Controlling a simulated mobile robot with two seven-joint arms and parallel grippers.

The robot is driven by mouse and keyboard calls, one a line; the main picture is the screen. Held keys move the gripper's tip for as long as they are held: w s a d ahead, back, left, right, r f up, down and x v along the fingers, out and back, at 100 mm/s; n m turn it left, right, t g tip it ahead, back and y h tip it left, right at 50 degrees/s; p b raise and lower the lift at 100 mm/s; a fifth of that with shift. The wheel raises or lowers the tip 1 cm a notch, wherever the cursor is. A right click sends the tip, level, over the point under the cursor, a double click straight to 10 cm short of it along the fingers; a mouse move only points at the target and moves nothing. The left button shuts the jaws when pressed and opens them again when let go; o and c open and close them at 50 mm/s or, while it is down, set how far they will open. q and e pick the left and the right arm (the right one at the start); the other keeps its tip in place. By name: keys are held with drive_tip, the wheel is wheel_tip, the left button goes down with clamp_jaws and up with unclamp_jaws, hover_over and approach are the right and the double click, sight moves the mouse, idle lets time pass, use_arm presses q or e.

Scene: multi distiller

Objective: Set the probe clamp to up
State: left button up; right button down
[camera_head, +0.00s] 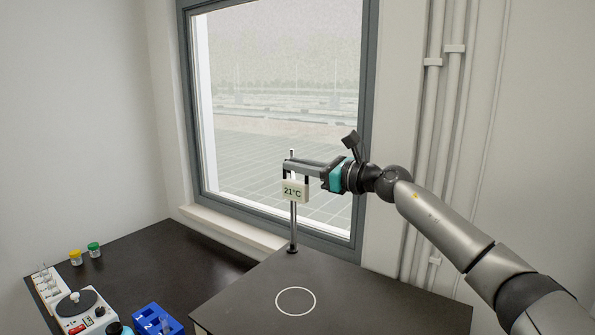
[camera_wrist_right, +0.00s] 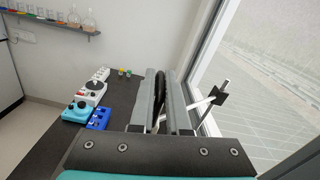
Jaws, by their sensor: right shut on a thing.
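The probe clamp (camera_head: 296,190) carries a pale display reading 21°C and sits high on a thin upright metal rod (camera_head: 293,222). The rod stands in a small dark foot at the back of a dark bench. My right gripper (camera_head: 288,167) reaches in from the right at the clamp's height, shut on the clamp just above the display. In the right wrist view the two grey fingers (camera_wrist_right: 164,104) lie close together with a dark part between them. The fingers hide much of the clamp. My left gripper is not in view.
A white circle (camera_head: 295,301) marks the bare bench top (camera_head: 365,300) below the clamp. A window (camera_head: 280,90) is close behind the rod. At the lower left are a white device (camera_head: 82,311), a blue rack (camera_head: 158,320) and yellow- and green-capped jars (camera_head: 76,258).

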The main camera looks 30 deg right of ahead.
drive_tip(key=shift+d+r, duration=0.15)
drive_tip(key=shift+r, duration=0.45)
drive_tip(key=c, duration=1.4)
unclamp_jaws()
drive_tip(key=o, duration=0.5)
drive_tip(key=shift+f, duration=0.3)
drive_tip(key=shift+s+d+f, duration=0.1)
drive_tip(key=shift+s+f, duration=0.05)
drive_tip(key=shift+s, duration=0.25)
drive_tip(key=shift+b+v, duration=4.9)
drive_tip(key=shift+v, duration=2.25)
